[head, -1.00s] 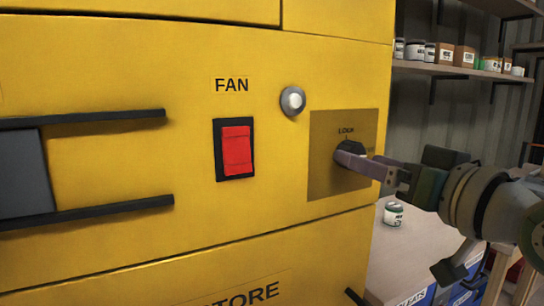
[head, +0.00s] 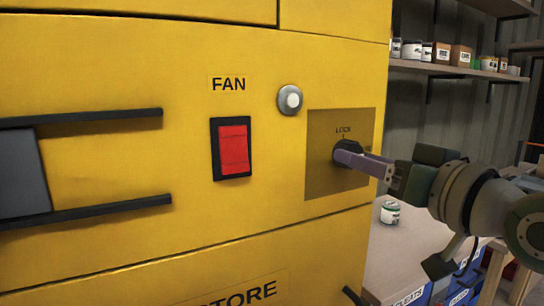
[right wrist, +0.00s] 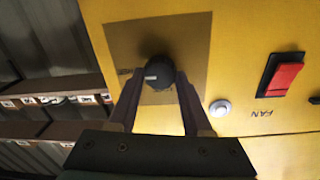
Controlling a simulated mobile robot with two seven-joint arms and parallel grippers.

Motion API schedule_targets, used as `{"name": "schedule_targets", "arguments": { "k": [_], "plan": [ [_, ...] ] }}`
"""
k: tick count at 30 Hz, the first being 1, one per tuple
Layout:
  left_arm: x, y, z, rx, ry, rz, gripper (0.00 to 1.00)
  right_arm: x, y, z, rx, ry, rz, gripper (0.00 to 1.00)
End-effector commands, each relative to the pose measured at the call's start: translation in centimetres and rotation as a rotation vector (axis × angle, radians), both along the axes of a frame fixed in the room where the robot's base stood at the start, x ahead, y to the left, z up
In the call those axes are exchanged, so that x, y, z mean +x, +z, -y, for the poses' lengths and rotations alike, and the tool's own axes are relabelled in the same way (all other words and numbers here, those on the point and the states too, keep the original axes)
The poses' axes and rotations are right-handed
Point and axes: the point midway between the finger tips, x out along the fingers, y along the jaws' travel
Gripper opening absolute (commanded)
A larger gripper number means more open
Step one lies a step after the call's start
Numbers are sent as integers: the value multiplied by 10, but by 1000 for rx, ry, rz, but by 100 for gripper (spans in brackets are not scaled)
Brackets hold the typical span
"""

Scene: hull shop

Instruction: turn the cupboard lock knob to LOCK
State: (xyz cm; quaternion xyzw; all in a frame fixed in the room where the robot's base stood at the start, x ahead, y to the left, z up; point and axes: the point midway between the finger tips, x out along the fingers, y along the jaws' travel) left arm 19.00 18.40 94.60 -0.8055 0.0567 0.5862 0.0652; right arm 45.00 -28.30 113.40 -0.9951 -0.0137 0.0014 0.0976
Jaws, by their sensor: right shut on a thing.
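The black lock knob (head: 347,150) sits on a brownish square plate (head: 322,180) on the yellow cupboard front. The word LOCK is printed above it, and a second label to its right is partly covered and unreadable. My right gripper (head: 341,156) reaches in from the right and is shut on the knob. In the right wrist view the knob (right wrist: 158,68) sits between the two fingertips (right wrist: 160,80). A small pale mark shows on the knob there, but I cannot tell exactly which label it points to. My left gripper is not in view.
A red FAN switch (head: 234,150) and a round silver button (head: 290,99) are left of the plate. Black handles (head: 85,215) stick out at the far left. A bench (head: 405,255) with a small can (head: 390,212) stands right, below shelves (head: 470,72).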

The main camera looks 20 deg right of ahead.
Motion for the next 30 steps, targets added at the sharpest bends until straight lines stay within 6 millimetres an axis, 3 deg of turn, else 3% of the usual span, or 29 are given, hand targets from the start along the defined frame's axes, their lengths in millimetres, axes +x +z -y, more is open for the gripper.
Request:
{"name": "schedule_targets", "arguments": {
  "k": [3,14,30],
  "plan": [
    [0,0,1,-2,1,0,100,0,0,0,0,0,0,0],
    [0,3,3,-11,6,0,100,0,0,0,-47,1,2,0],
    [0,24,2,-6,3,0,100,0,1,1,-471,1,36,0]
  ]
}}
